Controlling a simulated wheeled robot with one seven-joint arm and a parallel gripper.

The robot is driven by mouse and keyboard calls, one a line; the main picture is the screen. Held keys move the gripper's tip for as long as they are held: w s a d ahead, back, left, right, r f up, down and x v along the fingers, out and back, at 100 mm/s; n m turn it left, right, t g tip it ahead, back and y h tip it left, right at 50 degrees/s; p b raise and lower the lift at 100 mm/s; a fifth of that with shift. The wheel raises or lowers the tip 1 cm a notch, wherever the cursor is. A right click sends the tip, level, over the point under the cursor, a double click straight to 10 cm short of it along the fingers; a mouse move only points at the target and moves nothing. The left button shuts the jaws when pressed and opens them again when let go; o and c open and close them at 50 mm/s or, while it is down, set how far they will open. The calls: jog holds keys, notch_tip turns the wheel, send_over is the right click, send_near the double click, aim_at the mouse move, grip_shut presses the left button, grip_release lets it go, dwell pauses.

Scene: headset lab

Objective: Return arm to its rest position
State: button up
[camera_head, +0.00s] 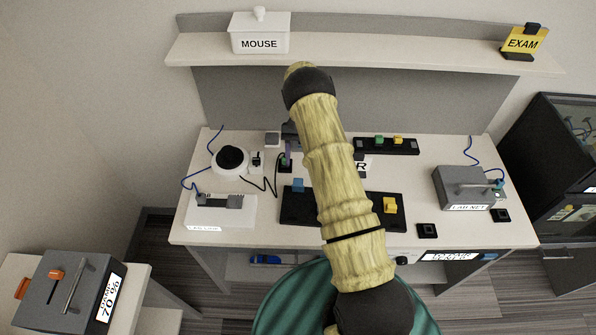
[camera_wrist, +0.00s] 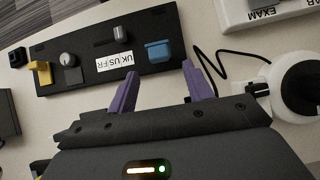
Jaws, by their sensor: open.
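My arm reaches forward over the white desk (camera_head: 330,232) in the head view and hides the desk's middle. My gripper (camera_wrist: 160,88) shows in the wrist view with two purple fingers spread apart. Nothing shows between them. The fingertips are beside the lower edge of a black panel (camera_wrist: 105,50), close to its blue block (camera_wrist: 158,51). I cannot tell how high above the desk they are. In the head view the gripper is mostly behind the arm, with a bit of purple (camera_head: 288,147) showing.
The panel also carries a yellow piece (camera_wrist: 41,72). A round white device with a black top (camera_head: 231,159) and cable stands left. A grey LAB NET box (camera_head: 466,187) stands right. A shelf (camera_head: 400,55) holds a MOUSE box (camera_head: 259,35) and an EXAM sign (camera_head: 523,43).

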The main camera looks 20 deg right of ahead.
jog(key=shift+v, duration=1.15)
jog(key=shift+s+d, duration=0.1)
jog(key=shift+s, duration=0.05)
jog(key=shift+f, duration=0.1)
